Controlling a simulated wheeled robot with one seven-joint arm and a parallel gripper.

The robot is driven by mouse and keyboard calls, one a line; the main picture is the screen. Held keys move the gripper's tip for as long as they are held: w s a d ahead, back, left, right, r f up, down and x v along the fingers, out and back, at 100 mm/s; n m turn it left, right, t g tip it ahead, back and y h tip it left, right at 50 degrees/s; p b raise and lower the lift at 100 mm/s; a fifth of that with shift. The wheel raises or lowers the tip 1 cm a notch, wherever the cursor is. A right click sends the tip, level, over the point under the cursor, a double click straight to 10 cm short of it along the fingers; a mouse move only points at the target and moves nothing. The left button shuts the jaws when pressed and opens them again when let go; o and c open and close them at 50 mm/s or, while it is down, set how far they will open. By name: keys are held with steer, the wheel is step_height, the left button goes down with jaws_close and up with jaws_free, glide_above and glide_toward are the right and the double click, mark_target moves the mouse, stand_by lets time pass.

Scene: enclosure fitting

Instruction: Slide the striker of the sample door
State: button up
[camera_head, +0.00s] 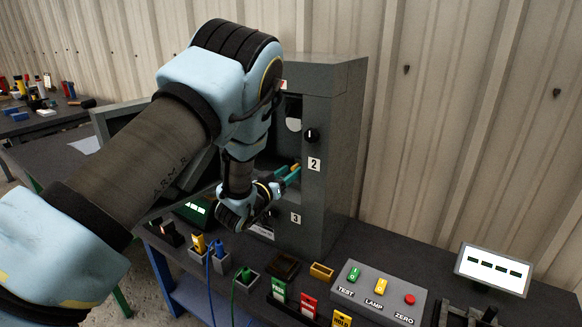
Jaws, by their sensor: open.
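A grey upright enclosure (340,155) stands on the dark bench. Its front carries labels "2" (314,164) and "3" (296,218) and a black knob (311,135) near the top. My gripper (292,172) has teal fingers with orange tips, is open, and is at the front of the enclosure just left of the "2" label. I cannot tell whether it touches anything. A grey door-like panel (112,122) shows behind my arm at the left. My arm hides much of the enclosure's left front, and I cannot make out the striker.
A button box (378,300) marked TEST, LAMP and ZERO sits at front right, with a lit display (494,270) beyond it. Yellow, blue and green plugs with cables stand in front of the enclosure. Coloured tags (308,305) stand at the front. A corrugated wall is behind.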

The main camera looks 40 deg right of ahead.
steer(key=shift+w+d, duration=0.15)
steer(key=shift+d, duration=0.45)
jaws_close()
stand_by(1.1)
